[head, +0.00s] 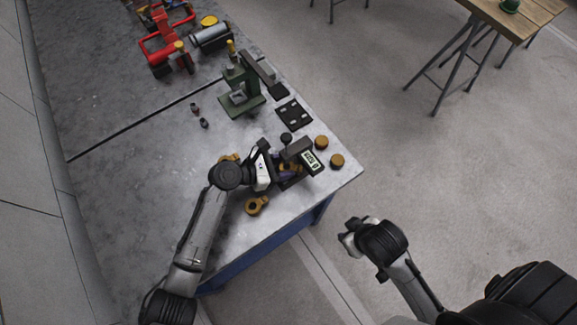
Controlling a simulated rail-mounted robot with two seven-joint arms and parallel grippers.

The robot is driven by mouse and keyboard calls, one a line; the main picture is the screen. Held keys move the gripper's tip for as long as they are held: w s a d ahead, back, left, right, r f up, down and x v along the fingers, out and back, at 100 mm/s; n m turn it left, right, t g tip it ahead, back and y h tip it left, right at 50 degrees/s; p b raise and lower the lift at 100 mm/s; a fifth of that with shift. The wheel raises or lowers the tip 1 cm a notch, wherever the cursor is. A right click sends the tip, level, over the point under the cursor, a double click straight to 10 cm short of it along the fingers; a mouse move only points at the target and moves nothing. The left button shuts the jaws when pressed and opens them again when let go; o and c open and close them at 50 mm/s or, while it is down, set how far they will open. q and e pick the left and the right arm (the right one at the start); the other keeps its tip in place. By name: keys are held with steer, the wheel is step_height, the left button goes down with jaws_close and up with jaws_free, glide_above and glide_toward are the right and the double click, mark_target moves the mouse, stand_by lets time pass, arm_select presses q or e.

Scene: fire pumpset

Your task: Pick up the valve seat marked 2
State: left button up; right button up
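Several brass-coloured round parts lie on the workbench: a ring with a side tab (256,205), one partly hidden behind my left arm (228,158), and two discs (321,142) (336,160) near the right edge. No number is readable on any, so I cannot tell which is the valve seat marked 2. My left gripper (272,167) is over the bench beside a dark device with a lit display (311,159). Its fingertips are hard to make out; more brass shows just beside it. My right gripper (348,240) is off the bench, over the floor, apparently empty.
A green press (241,88) and a black plate with holes (293,114) stand farther back. Two small dark parts (199,116) lie left of the press. Red pump parts (166,42) are at the far end. The bench's left middle is clear.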

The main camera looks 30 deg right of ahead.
arm_select(q)
steer(key=c, duration=0.6)
steer(key=shift+c, duration=0.5)
steer(key=shift+r, duration=0.15)
